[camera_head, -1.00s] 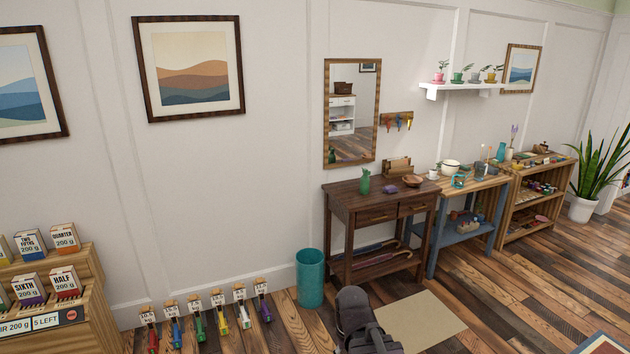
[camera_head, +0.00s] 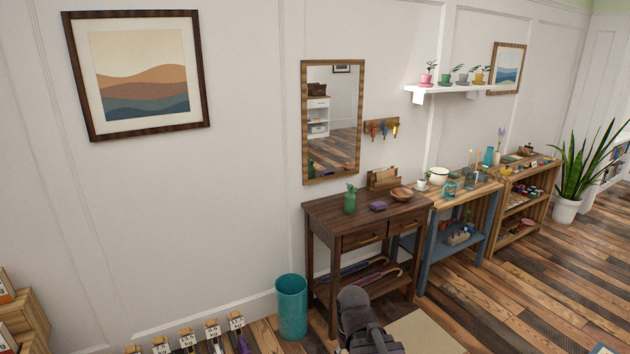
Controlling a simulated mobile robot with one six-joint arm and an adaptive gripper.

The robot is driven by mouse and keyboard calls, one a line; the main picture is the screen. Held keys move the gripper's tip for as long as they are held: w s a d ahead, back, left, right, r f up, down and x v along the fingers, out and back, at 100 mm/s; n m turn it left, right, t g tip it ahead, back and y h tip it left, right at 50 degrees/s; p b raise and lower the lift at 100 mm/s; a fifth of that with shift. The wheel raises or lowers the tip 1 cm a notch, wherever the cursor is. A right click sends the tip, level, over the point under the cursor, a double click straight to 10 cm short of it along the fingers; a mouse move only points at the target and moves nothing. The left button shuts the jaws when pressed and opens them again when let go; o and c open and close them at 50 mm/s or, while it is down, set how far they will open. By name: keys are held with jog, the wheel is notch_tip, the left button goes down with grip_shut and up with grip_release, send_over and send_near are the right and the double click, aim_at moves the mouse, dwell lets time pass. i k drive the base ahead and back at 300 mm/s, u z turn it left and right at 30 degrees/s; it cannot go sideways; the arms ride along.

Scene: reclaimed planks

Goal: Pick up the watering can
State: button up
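No watering can can be made out for certain. A small teal object (camera_head: 450,189) stands on the blue-legged wooden table, too small to tell its shape. A green jug-like vessel (camera_head: 350,200) stands upright on the dark wooden console table (camera_head: 328,209). A dark grey part of my arm (camera_head: 355,306) shows at the bottom centre, in front of the console. My gripper's fingers do not show. Nothing is seen held.
The blue-legged table (camera_head: 425,247) and an open wooden shelf (camera_head: 517,220) continue right of the console. A teal bin (camera_head: 292,306) stands left of it. A beige mat (camera_head: 428,332) lies in front. The plank floor at right is clear. A potted plant (camera_head: 566,208) stands far right.

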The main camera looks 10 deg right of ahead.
aim_at(449, 192)
jog(key=z, duration=0.35)
jog(key=i, duration=1.75)
jog(key=z, duration=0.55)
jog(key=i, duration=1)
jog(key=z, duration=0.45)
jog(key=i, duration=1.1)
jog(key=z, duration=0.25)
